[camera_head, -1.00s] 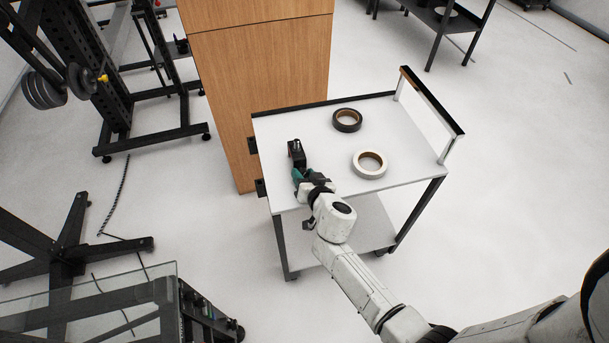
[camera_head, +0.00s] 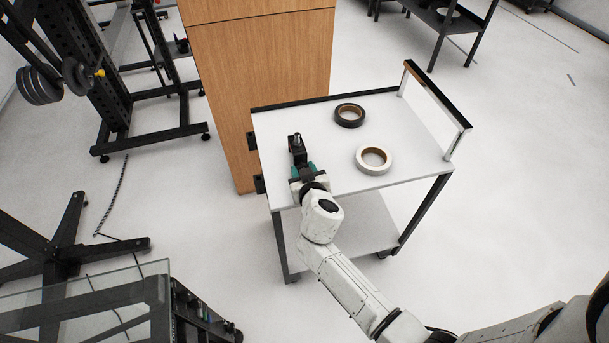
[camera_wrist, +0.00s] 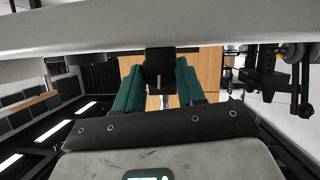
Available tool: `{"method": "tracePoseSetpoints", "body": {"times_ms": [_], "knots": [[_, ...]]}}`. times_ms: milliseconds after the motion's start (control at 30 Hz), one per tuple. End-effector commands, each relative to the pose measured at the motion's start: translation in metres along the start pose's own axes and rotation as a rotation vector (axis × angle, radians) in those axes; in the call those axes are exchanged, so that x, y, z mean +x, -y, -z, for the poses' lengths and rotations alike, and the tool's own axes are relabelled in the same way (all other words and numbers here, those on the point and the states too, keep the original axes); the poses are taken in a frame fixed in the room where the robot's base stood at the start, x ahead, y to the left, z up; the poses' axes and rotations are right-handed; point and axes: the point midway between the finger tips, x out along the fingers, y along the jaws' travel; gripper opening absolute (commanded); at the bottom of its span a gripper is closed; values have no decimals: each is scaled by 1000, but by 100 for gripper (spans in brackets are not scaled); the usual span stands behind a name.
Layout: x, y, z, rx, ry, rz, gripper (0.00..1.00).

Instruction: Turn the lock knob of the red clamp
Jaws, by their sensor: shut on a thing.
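The clamp (camera_head: 297,145) shows in the head view as a small dark block with a silver tip, at the left part of the cart top. No red shows on it now. My gripper (camera_head: 303,172) is at its near side, with a little of the teal fingers visible. In the wrist view, my gripper's two teal fingers (camera_wrist: 160,72) are shut on a black part of the clamp (camera_wrist: 159,60). A silver piece shows just below that part. I cannot make out the lock knob clearly.
The white cart (camera_head: 350,182) also holds a black tape roll (camera_head: 350,115) and a white tape roll (camera_head: 373,159), both right of the clamp. A wooden cabinet (camera_head: 260,90) stands close behind the cart. The cart's handle (camera_head: 437,92) rises at the right.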

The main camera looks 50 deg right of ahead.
Motion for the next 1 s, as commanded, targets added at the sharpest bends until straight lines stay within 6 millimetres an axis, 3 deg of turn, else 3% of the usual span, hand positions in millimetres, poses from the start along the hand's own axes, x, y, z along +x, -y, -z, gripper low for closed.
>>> {"method": "tracePoseSetpoints", "body": {"times_ms": [300, 767, 800, 900, 1000], "knots": [[0, 2, -1, -97, 0, -40, 9], [0, 1, 0, -108, 0, -45, 9], [0, 1, 0, -108, 0, -45, 43], [0, 1, 0, -108, 0, -45, 50], [0, 1, 0, -107, 0, -45, 50]]}}
